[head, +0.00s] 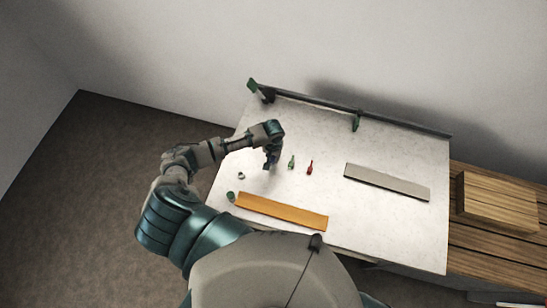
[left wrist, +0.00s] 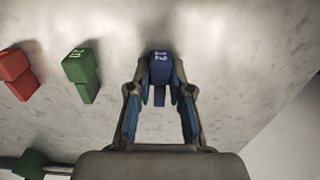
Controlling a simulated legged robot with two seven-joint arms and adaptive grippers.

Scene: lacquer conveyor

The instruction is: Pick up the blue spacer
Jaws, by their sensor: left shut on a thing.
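The blue spacer (left wrist: 160,64), marked with a 12, stands in the left wrist view between the two fingers of my left gripper (left wrist: 160,90). The gripper is shut on it. In the head view my left gripper (head: 271,160) points down at the white table (head: 320,237), left of a green spacer (head: 291,162) and a red spacer (head: 310,167). The blue spacer is mostly hidden there by the gripper. I cannot tell whether it touches the table. My right gripper is not in view.
An orange board (head: 282,211) lies at the table's front, a grey board (head: 387,183) at the right. A dark rail (head: 335,107) with green brackets runs along the back. A small ring (head: 241,176) and a green cylinder (head: 230,196) sit near the left edge.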

